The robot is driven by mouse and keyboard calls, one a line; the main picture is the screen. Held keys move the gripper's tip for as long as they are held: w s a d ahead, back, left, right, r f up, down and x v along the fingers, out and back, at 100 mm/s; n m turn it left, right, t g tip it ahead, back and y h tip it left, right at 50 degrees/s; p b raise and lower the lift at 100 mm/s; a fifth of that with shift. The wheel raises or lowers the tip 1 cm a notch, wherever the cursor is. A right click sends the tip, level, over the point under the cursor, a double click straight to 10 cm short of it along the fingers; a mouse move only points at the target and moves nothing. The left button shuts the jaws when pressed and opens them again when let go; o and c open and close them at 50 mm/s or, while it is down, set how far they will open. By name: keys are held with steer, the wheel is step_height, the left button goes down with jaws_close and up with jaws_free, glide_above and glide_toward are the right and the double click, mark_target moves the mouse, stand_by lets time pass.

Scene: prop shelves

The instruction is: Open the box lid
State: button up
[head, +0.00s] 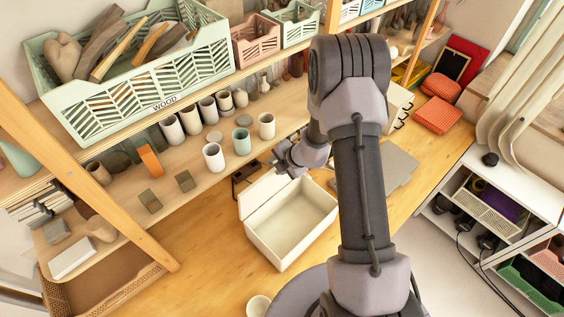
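A white box (290,238) stands on the wooden table, left of my arm. Its lid (268,192) is raised at the far-left side, standing up from the hinge edge, and the pale inside of the box shows and looks empty. My gripper (282,160) is just behind the raised lid, near its top edge. I cannot tell whether it touches the lid. The fingers are small and dark here, so whether they are open or shut does not show clearly.
A shelf with cups and vases (213,157) runs behind the box, with a green crate (215,52) of wood pieces above. A grey flat panel (398,165) lies right of my arm. A small cup (258,305) stands in front. Bare table (205,240) lies left of the box.

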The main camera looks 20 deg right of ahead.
steer(key=p+v, duration=0.2)
steer(key=v, duration=1.5)
